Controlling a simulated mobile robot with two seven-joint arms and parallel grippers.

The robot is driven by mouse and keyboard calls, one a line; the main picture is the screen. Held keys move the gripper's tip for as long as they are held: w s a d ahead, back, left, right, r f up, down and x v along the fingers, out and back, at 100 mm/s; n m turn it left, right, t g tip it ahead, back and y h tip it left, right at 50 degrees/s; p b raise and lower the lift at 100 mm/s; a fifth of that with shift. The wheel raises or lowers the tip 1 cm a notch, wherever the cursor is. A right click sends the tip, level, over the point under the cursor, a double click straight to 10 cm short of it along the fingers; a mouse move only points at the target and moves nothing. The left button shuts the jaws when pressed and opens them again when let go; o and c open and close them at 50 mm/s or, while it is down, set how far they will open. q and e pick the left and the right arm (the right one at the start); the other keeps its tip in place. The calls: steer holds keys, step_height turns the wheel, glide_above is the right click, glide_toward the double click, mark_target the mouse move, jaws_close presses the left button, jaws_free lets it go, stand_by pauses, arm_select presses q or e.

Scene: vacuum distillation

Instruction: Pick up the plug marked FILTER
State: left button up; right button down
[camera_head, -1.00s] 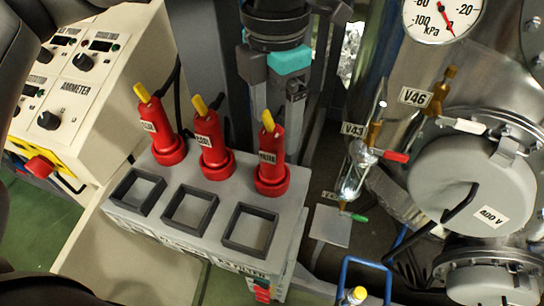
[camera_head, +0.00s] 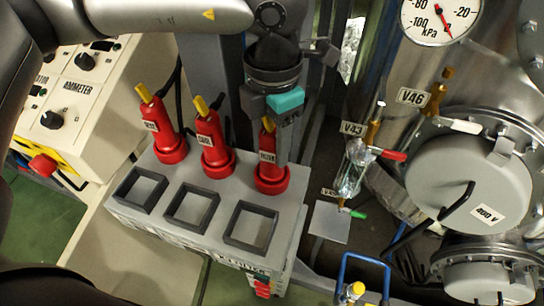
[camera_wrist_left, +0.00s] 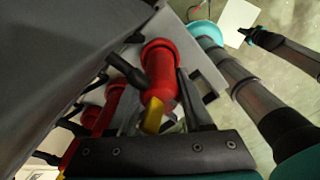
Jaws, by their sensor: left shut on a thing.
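The FILTER plug (camera_head: 270,178) is a red plug with a yellow top and a white label. It stands upright at the right end of a row of three on a grey box (camera_head: 178,215). My left gripper (camera_head: 277,143) is shut on its upper part, and a finger hides part of it. In the left wrist view the red plug (camera_wrist_left: 160,75) sits between the fingers, with its yellow top towards the palm. The plug's base still rests on the box.
Two similar red plugs, a middle one (camera_head: 214,145) and a left one (camera_head: 163,130), stand close by. Three dark square frames (camera_head: 248,243) lie in front. A glass piece (camera_head: 352,170) and a steel vessel with valves and a gauge (camera_head: 441,20) are at the right.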

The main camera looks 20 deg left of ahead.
arm_select(q)
jaws_close()
steer(key=shift+r, duration=0.15)
stand_by(0.4)
